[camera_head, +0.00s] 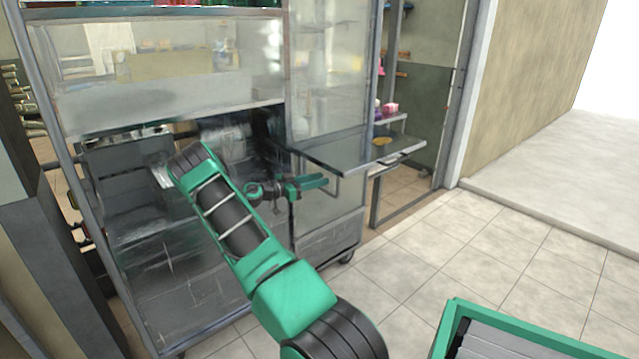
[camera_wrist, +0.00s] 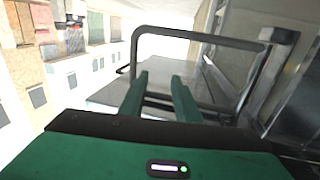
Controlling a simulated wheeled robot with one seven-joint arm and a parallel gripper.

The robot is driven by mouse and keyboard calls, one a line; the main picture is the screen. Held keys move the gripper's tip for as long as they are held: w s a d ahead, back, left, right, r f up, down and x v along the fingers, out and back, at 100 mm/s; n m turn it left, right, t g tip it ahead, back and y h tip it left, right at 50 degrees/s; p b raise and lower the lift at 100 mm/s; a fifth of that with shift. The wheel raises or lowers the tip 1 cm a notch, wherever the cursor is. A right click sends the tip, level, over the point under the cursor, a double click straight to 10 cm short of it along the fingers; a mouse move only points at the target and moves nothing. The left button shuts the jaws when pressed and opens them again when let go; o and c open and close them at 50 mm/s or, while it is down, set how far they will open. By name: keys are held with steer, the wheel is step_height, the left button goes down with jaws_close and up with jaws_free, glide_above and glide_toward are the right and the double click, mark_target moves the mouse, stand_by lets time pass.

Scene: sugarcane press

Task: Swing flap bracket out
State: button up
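The flap bracket (camera_wrist: 200,39) is a dark grey bent bar in the wrist view, with a long bar across the top and bends at both ends. In the head view, part of the bracket (camera_head: 337,186) hangs below the flap (camera_head: 345,151), a flat grey shelf on the press cabinet's right side. The flap (camera_wrist: 108,95) also shows behind my fingers in the wrist view. My gripper (camera_wrist: 160,76) has its two green fingers apart with nothing visibly held between them. In the head view, my gripper (camera_head: 318,182) is just under the flap, near the bracket; contact cannot be told.
The glass-and-metal cabinet (camera_head: 165,65) stands close on the left, its lower part behind my arm. A small shelf with a pink item (camera_head: 390,108) is beyond the flap. Tiled floor (camera_head: 480,235) is clear to the right.

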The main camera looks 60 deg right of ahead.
steer(key=w+a, duration=0.2)
steer(key=w, duration=0.4)
steer(key=shift+w, duration=0.15)
stand_by(0.5)
stand_by(0.4)
steer(key=v, duration=1.1)
steer(key=shift+f, duration=0.15)
